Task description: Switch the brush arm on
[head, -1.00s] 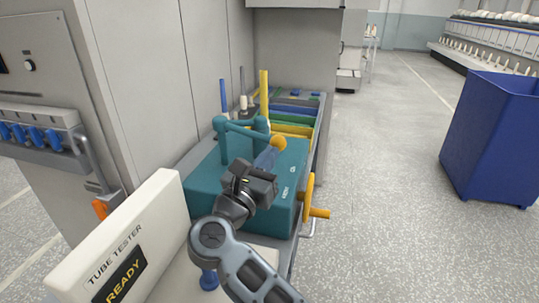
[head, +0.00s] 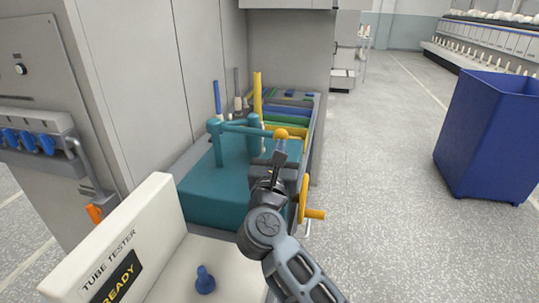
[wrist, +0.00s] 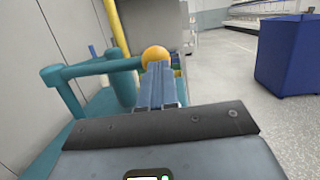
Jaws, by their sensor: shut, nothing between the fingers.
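The teal brush arm (head: 246,130) reaches across the top of the teal machine box (head: 205,195) from a left post, past a second post, to an orange ball knob (head: 281,133). The arm (wrist: 100,67) and knob (wrist: 156,55) also show in the wrist view. My gripper (head: 278,150) is shut and empty, its fingertips right at the near side of the knob. In the wrist view the fingers (wrist: 160,85) overlap the knob's lower edge; I cannot tell whether they touch. My wrist hides the box's right front part, including its markings.
A yellow crank wheel (head: 305,205) sticks out at the box's right side. The tube tester (head: 115,250) and a blue peg (head: 205,280) are in front. Upright yellow (head: 257,95) and blue rods stand behind. A blue bin (head: 490,140) is right, with clear floor between.

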